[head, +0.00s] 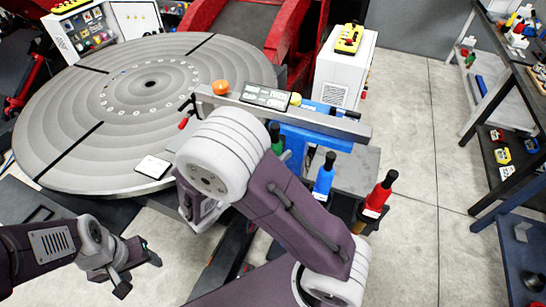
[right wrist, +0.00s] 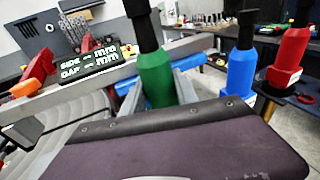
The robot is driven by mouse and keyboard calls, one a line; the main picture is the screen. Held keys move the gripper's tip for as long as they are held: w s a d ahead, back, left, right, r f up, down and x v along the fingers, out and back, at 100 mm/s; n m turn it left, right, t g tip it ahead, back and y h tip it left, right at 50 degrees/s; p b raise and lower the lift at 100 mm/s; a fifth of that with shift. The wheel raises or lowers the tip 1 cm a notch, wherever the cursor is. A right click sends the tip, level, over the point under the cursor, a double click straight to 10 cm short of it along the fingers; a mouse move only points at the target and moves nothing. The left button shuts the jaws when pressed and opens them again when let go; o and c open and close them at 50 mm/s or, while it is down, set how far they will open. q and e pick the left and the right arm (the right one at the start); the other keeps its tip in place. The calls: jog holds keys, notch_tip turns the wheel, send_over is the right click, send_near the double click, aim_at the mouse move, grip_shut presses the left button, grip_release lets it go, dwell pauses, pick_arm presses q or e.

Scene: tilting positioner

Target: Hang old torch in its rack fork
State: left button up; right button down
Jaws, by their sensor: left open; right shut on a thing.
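Three torches with black necks show: a green torch (head: 276,138), a blue torch (head: 324,178) and a red torch (head: 376,198). The right wrist view shows the green torch (right wrist: 156,78) upright between the grey fingers of my right gripper (right wrist: 158,92), which is shut on it. The blue torch (right wrist: 240,70) and red torch (right wrist: 285,65) stand upright to its right, apart from the gripper. In the head view my right arm hides most of its gripper and the green torch's lower part. My left gripper (head: 137,270) is open and empty at the lower left. Which torch is old cannot be told.
A grey beam (head: 350,127) runs behind the torches, with a gauge display (head: 265,96) and an orange knob (head: 220,87) near it. The round positioner table (head: 150,130) fills the left. Shelves (head: 500,150) stand at the right, with clear floor before them.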

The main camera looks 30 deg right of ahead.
jog(key=shift+f+b, duration=0.95)
jog(key=shift+f, duration=0.75)
jog(key=shift+a+f, duration=0.1)
jog(key=shift+f, duration=0.05)
jog(key=c, duration=1.1)
grip_release()
jog(key=shift+o, duration=1.2)
jog(key=shift+s, duration=0.1)
jog(key=shift+f, duration=0.1)
